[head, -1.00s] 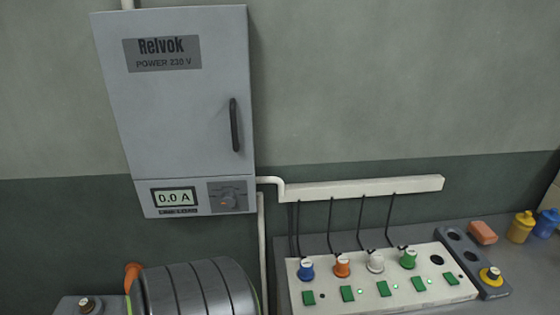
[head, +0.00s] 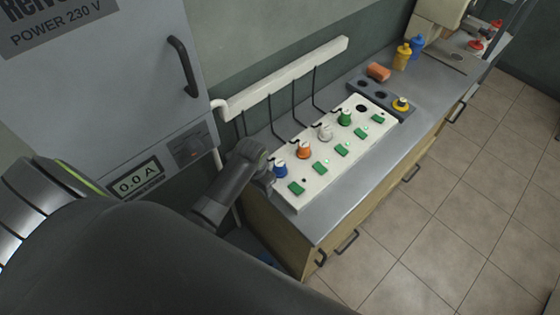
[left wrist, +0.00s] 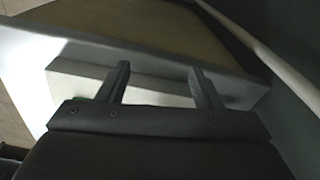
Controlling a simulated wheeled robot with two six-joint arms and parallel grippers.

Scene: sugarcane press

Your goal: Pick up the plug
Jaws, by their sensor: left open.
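A white power strip (head: 290,185) on the counter carries a blue plug (head: 280,170), an orange plug (head: 304,150), a white plug (head: 325,132) and a green plug (head: 345,117), each with a black cord. A yellow plug (head: 401,104) sits in a grey holder (head: 378,95) at the strip's far end. My left gripper (head: 267,182) is beside the strip's near end, close to the blue plug; contact cannot be told. In the left wrist view its fingers (left wrist: 160,85) are apart with no plug between them. My right gripper is not in view.
A grey power cabinet (head: 110,90) with a handle hangs at the left. A cream cord rail (head: 290,75) runs along the wall behind the strip. An orange block (head: 378,72) and yellow (head: 402,57) and blue bottles (head: 417,48) stand farther back. The counter's front strip is clear.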

